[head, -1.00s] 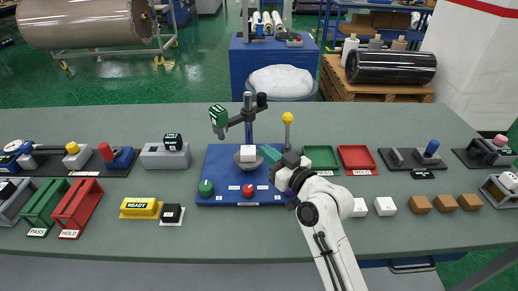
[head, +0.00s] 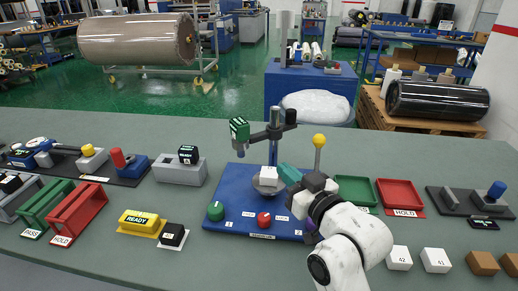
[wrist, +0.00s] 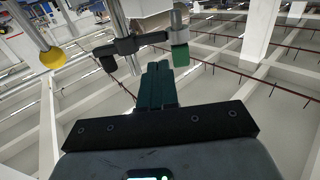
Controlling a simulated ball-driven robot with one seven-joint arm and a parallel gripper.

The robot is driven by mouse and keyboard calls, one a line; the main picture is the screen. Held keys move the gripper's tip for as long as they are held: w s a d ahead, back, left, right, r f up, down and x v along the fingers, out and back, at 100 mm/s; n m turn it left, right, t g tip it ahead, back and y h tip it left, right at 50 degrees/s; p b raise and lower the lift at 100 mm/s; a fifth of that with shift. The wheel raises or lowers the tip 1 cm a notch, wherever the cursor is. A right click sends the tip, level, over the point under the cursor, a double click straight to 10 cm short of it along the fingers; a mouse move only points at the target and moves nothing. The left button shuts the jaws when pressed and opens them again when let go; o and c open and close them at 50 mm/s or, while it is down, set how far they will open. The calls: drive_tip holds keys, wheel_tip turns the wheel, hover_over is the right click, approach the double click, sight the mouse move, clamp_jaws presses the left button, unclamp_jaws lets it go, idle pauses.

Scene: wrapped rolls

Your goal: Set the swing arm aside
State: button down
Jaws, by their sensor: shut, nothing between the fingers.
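The swing arm (head: 258,134) is a dark bar clamped across an upright metal post (head: 275,150) on a blue board (head: 228,185). My gripper (head: 283,168) has teal fingers, shut and empty, just right of the cube and below the arm. Its fingers (wrist: 157,68) are together in the wrist view.
A yellow ball on a rod (head: 319,141) stands close behind my gripper. Green (head: 214,211) and red (head: 264,218) knobs are on the board's front. A green tray (head: 355,192) and red tray (head: 400,196) lie right. Bare table lies between the board and the grey block (head: 180,170).

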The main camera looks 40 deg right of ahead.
sight(255, 142)
drive_tip(key=p+x, duration=0.1)
drive_tip(key=x, duration=1)
drive_tip(key=shift+w+d, duration=0.15)
drive_tip(key=shift+w, duration=0.15)
